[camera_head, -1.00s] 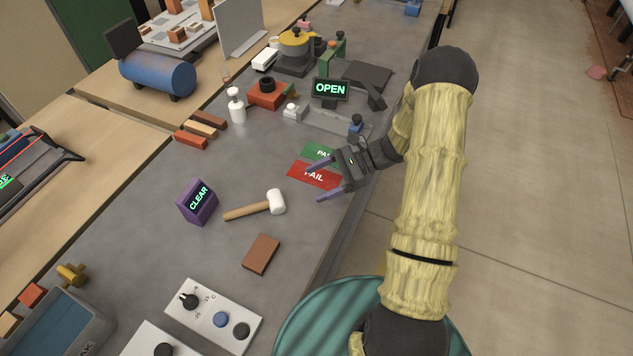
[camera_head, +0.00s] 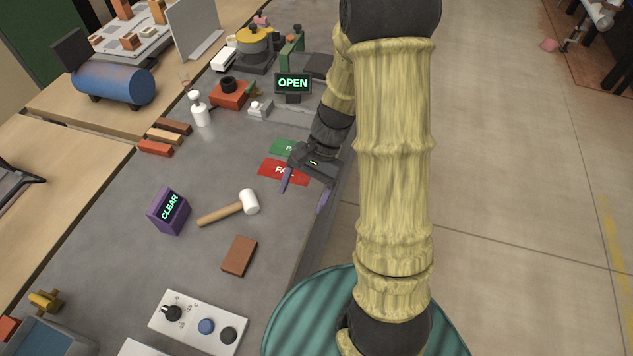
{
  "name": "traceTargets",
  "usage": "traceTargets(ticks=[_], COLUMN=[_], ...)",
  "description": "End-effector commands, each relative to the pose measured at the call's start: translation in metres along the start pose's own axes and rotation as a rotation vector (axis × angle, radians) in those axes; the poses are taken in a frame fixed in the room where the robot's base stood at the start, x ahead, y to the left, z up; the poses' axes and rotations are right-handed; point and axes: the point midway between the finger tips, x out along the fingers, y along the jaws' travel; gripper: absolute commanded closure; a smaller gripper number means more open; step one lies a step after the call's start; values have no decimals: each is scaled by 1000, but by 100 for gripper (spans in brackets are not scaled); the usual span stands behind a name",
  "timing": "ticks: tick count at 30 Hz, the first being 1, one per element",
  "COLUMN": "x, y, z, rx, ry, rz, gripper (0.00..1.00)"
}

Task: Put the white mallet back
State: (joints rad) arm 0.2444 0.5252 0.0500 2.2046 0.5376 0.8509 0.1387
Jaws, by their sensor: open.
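The white mallet (camera_head: 248,202) lies on the grey bench. Its white head points right and its wooden handle (camera_head: 216,214) runs to the lower left. My gripper (camera_head: 304,191) is open and empty, to the right of the mallet head and apart from it. Its two purple fingers point down the picture, near the bench's right edge. My arm hides part of the bench's right edge.
A purple CLEAR display (camera_head: 169,209) stands left of the mallet. A brown brick (camera_head: 239,256) lies below it. The red FAIL mat (camera_head: 270,169) and green mat (camera_head: 283,147) are above. A white control panel (camera_head: 198,324) is at the front. Bench space left of the mats is clear.

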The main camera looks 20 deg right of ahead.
Motion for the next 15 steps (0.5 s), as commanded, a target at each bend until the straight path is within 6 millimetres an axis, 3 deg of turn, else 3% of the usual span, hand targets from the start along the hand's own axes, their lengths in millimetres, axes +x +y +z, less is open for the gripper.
traceTargets(ticks=[6, 15], x=[-25, -58], y=[20, 30], z=[23, 50], rx=[-308, -722], ry=[270, 587], rz=[138, 258], gripper=[23, 23])
